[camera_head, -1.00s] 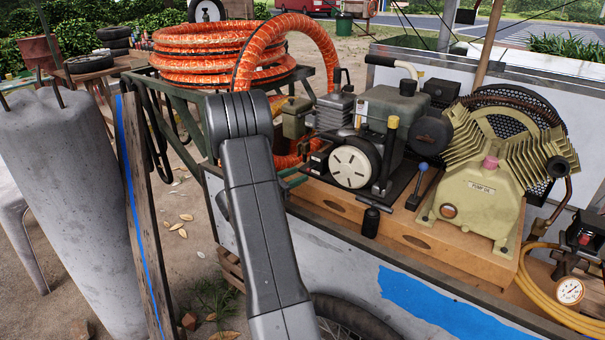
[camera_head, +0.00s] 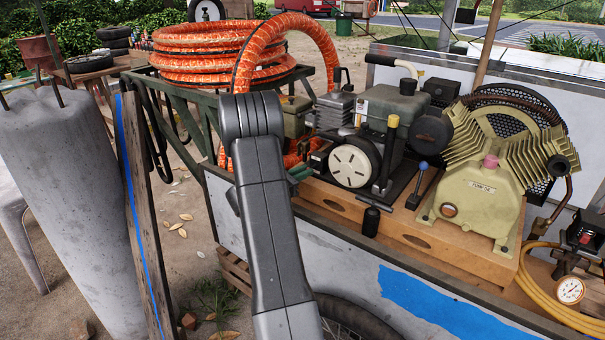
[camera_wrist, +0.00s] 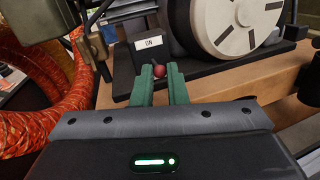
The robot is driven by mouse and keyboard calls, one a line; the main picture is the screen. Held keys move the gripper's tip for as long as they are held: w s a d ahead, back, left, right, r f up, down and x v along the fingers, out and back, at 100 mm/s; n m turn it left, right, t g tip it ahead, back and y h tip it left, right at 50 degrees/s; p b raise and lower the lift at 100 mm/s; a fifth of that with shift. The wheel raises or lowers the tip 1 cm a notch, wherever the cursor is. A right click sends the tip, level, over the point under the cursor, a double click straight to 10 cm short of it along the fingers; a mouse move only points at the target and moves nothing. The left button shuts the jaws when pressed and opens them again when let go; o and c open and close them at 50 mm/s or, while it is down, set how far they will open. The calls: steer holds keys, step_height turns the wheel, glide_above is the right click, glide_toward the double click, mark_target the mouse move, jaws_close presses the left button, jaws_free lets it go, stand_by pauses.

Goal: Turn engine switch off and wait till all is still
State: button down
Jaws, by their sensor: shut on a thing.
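The engine switch is a small lever with a red ball tip (camera_wrist: 159,71), in the wrist view just below a white label reading "ON" (camera_wrist: 149,42). My gripper (camera_wrist: 161,76) has its green fingers on either side of the red tip and is shut on it. In the head view my gripper's green fingers (camera_head: 299,172) reach the left end of the engine (camera_head: 392,125), and my arm hides part of that area. The engine's white round starter cover (camera_head: 351,166) shows to the right of the fingers. I cannot tell whether the engine is running.
The tan pump (camera_head: 482,195) stands right of the engine on the cart's wooden board (camera_head: 425,240). A blue-knobbed lever (camera_head: 421,178) stands between them. Coiled orange hose (camera_head: 200,65) lies behind my arm and hangs close to the left of my gripper. A gauge (camera_head: 570,290) is at far right.

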steer(key=f+t+h+b, duration=0.1)
steer(key=b, duration=0.5)
steer(key=shift+f+m+t+h, duration=0.3)
steer(key=shift+m+h, duration=0.1)
steer(key=shift+r, duration=0.1)
steer(key=c, duration=1.4)
jaws_free()
steer(key=shift+c, duration=0.2)
steer(key=p+v, duration=0.1)
steer(key=v, duration=1.2)
steer(key=shift+s+a, duration=0.15)
steer(key=shift+a, duration=0.2)
steer(key=shift+d, duration=0.1)
